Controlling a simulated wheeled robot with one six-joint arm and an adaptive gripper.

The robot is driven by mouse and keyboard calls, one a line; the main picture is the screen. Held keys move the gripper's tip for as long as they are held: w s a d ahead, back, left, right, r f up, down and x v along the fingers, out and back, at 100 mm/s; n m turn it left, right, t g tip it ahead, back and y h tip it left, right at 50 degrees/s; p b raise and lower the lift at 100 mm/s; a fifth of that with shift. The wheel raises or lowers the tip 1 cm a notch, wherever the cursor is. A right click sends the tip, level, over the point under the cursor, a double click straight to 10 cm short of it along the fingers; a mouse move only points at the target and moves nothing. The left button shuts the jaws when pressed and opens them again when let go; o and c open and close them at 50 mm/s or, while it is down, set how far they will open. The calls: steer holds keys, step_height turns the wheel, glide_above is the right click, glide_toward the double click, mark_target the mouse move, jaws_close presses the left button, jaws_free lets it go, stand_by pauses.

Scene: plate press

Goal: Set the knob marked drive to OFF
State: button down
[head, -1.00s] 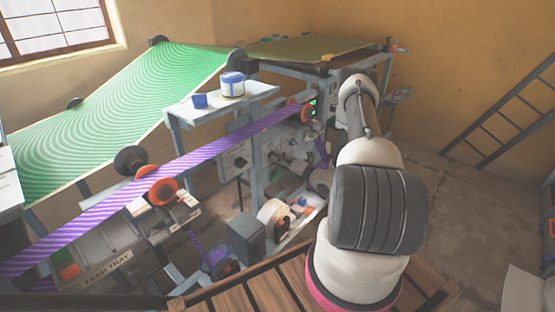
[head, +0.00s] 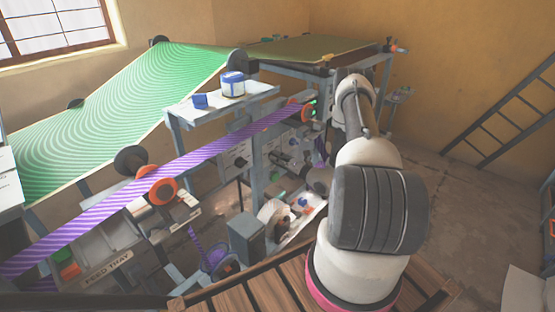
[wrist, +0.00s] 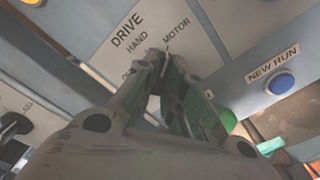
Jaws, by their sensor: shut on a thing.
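The drive panel (wrist: 195,50) is a pale plate in the wrist view, with the words DRIVE, HAND and MOTOR printed on it. A third label at the lower left is mostly covered by my finger, with only its first letter showing. My gripper (wrist: 165,62) has its fingertips together at the middle of these labels, shut on the drive knob. The knob is almost wholly hidden between the fingertips, so I cannot tell clearly which mark it points to. In the head view the knob is too small to make out.
A blue button (wrist: 282,83) marked NEW RUN is right of the panel. A green round part (wrist: 228,121) is close beside my right finger. A black knob (wrist: 14,126) is on another plate at left. The purple web (head: 215,145) runs past my arm.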

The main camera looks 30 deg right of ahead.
steer(key=n, duration=2.3)
steer(key=shift+d, duration=0.15)
steer(key=shift+n, duration=0.4)
steer(key=c, duration=1.5)
jaws_free()
steer(key=v, duration=1.2)
